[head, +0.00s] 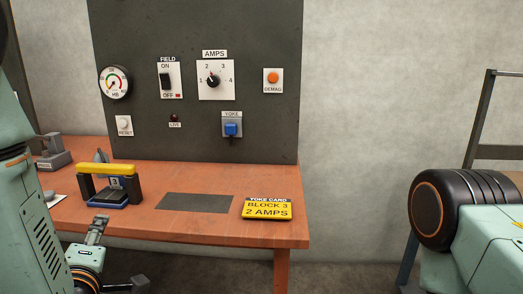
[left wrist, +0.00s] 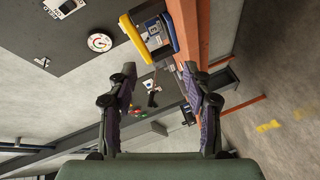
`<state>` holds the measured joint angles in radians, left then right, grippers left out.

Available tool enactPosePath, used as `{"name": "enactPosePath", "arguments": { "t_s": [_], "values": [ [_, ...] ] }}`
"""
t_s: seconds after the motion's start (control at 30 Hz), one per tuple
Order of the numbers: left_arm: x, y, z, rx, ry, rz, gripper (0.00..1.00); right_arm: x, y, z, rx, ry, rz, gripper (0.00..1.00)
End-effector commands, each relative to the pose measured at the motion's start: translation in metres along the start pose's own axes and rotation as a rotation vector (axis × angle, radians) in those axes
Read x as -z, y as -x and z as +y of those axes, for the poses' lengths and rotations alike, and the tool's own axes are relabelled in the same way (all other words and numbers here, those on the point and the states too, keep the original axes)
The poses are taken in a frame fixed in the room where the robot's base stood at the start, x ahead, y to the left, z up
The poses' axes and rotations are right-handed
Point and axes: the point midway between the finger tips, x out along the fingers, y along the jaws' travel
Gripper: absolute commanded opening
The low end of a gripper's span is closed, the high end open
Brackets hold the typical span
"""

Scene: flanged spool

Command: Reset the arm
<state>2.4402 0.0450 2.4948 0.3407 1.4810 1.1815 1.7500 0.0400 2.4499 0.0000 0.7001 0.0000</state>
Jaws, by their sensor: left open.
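My left arm comes down along the left edge of the head view. My left gripper (head: 118,256) is low, in front of the bench's front edge, below the yellow-topped yoke (head: 107,170). In the left wrist view the two dark fingers of my left gripper (left wrist: 159,69) stand wide apart with nothing between them. The yoke (left wrist: 133,34) shows beyond the fingertips there, apart from them. My right gripper is out of view; only a mint and black part of my right arm shows at the right.
The orange bench (head: 225,226) carries a dark plate (head: 194,203), a yellow card (head: 266,208) reading "BLOCK 3, 2 AMPS" and a grey device (head: 53,153). Behind stands a dark panel (head: 200,130) with a gauge, switch, AMPS knob and blue yoke plug (head: 231,129). A metal frame (head: 474,125) stands right.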

Motion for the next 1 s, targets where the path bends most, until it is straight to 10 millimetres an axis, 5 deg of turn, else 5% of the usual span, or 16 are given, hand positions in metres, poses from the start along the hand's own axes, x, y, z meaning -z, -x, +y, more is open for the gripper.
{"name": "enactPosePath", "arguments": {
  "t_s": [0.17,0.37,0.53,0.7,0.83,1.0],
  "values": [
    [-0.025,0.003,-0.030,0.119,-0.285,-0.129,0.51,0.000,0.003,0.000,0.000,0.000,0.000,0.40],
    [-0.065,0.036,-0.103,0.300,-0.738,-0.446,0.51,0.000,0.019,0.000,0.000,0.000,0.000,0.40],
    [-0.088,0.104,-0.182,0.421,-1.101,-0.857,0.51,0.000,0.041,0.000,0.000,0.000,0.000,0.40],
    [-0.089,0.193,-0.243,0.512,-1.261,-1.234,0.51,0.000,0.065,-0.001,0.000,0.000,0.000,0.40],
    [-0.081,0.238,-0.266,0.584,-1.249,-1.348,0.51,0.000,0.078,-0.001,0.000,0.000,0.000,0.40],
    [-0.074,0.266,-0.280,0.638,-1.237,-1.401,0.51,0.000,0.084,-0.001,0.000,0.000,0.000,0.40]
  ]
}}
